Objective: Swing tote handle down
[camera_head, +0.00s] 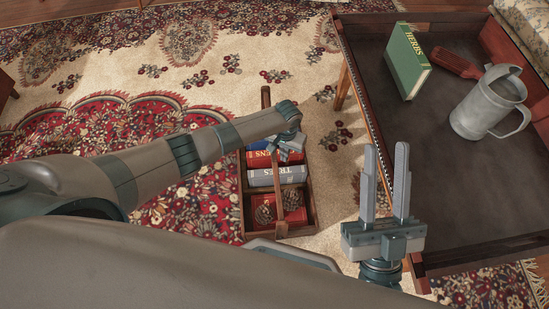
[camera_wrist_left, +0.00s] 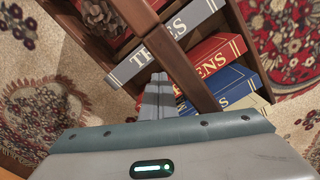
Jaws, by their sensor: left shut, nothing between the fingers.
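The wooden tote (camera_head: 241,205) stands on the rug, with books and pinecones inside. Its handle (camera_head: 279,202) shows as a long wooden bar running lengthwise over the contents; its exact angle is hard to tell. In the left wrist view the handle (camera_wrist_left: 178,62) crosses diagonally in front of the books. My left gripper (camera_head: 277,146) is over the far part of the tote, partly hidden by its own wrist. In the left wrist view its fingers (camera_wrist_left: 158,92) are shut and empty, close beside the handle; contact cannot be told. My right gripper (camera_head: 386,150) is open and empty, right of the tote.
A grey book (camera_head: 262,177), a red book (camera_head: 262,157) and a blue book sit in the tote, with pinecones (camera_head: 265,214) nearer. A wooden-rimmed table (camera_head: 450,190) at right holds a green book (camera_head: 407,62), a metal jug (camera_head: 485,108) and a reddish-brown object (camera_head: 455,63).

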